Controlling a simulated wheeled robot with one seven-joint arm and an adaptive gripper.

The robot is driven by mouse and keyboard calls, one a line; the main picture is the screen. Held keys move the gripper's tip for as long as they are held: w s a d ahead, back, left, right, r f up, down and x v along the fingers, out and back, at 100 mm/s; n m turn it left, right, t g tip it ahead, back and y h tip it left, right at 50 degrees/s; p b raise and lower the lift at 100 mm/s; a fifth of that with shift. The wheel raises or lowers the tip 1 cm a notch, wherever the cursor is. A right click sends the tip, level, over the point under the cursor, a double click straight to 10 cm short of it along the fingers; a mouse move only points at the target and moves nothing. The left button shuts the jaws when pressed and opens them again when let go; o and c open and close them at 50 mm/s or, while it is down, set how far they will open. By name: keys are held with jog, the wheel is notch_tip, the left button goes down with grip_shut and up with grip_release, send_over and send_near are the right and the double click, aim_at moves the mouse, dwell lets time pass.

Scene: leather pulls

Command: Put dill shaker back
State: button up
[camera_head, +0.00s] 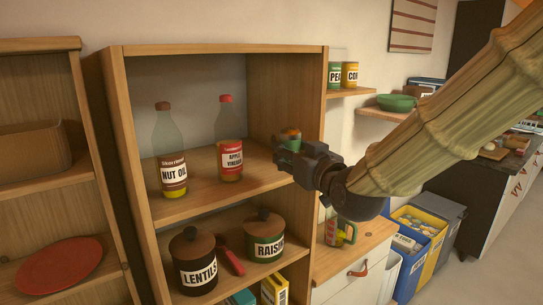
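My gripper (285,150) is at the open front of the wooden shelf unit, at the right side of its upper compartment.
On the upper board stand a nut oil bottle (171,165) and an apple vinegar bottle (230,155). Below are a lentils jar (194,265), a red-handled object (231,261) and a raisins jar (264,240). The shelf's right side panel (312,85) is close to my gripper.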

jog(key=p, duration=0.5)
send_over(273, 168)
jog(key=shift+f, duration=0.55)
jog(key=shift+w+f+p, duration=0.1)
jog(key=shift+f+p, duration=0.1)
jog(key=shift+p, duration=0.1)
notch_tip(273, 168, down, 3)
jog(key=shift+w+r+p, duration=0.1)
jog(key=shift+r+p, duration=0.1)
jog(key=shift+p, duration=0.6)
jog(key=shift+f, duration=0.35)
jog(key=shift+f, duration=0.15)
jog(key=o, duration=1)
jog(key=shift+o, duration=0.2)
jog(key=shift+r, duration=0.2)
